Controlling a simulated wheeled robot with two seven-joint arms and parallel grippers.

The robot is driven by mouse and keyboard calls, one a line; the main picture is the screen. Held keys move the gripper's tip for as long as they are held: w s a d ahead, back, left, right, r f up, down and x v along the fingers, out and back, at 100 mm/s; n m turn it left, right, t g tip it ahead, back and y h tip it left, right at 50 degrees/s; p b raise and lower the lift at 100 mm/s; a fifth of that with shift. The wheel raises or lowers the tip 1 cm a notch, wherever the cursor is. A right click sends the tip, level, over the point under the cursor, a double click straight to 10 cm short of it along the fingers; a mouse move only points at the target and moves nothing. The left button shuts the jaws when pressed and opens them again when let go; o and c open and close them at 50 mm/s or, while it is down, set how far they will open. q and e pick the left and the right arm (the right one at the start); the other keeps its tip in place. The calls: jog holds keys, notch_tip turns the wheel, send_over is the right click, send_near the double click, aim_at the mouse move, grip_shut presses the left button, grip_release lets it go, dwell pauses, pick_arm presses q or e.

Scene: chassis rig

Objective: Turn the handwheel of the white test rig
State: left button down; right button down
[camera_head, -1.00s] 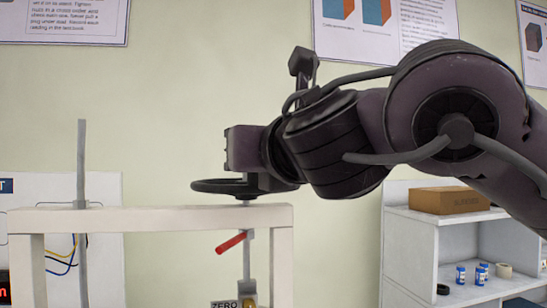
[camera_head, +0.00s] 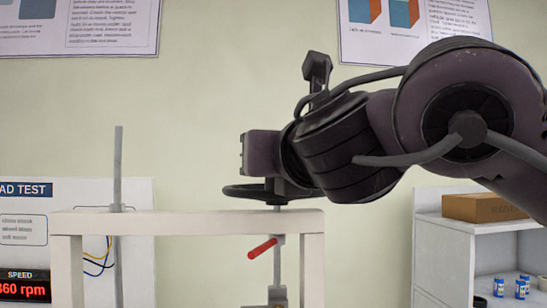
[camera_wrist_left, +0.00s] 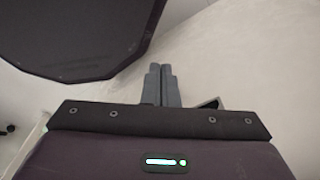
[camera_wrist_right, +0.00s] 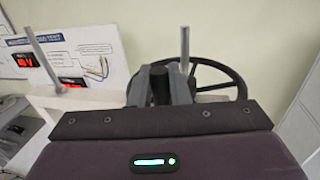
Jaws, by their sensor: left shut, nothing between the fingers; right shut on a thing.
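The white test rig (camera_head: 180,223) is a pale frame, cut off at the bottom of the head view. Its black handwheel (camera_head: 240,190) lies flat above the top beam at the right end; the right wrist view shows its rim and spokes (camera_wrist_right: 236,75). My right gripper (camera_wrist_right: 160,85) is shut on a dark upright grip of the wheel, which shows between its fingers. In the head view my right wrist hides the wheel's far right part. My left gripper (camera_wrist_left: 161,85) is shut and empty, seen only in the left wrist view.
A red lever (camera_head: 262,248) sits below the beam under the wheel. A grey rod (camera_head: 118,170) stands up at the rig's left. A display board (camera_head: 25,225) is behind the rig. White shelves (camera_head: 445,240) with a cardboard box (camera_head: 482,208) stand at the right.

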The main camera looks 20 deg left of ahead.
jog(key=c, duration=1.6)
grip_release()
jog(key=shift+a, duration=0.1)
jog(key=shift+o, duration=0.7)
jog(key=shift+a, duration=0.15)
jog(key=shift+s+d, duration=0.25)
jog(key=shift+d, duration=0.05)
jog(key=b+v, duration=0.3)
jog(key=v, duration=0.4)
jog(key=shift+b, duration=0.35)
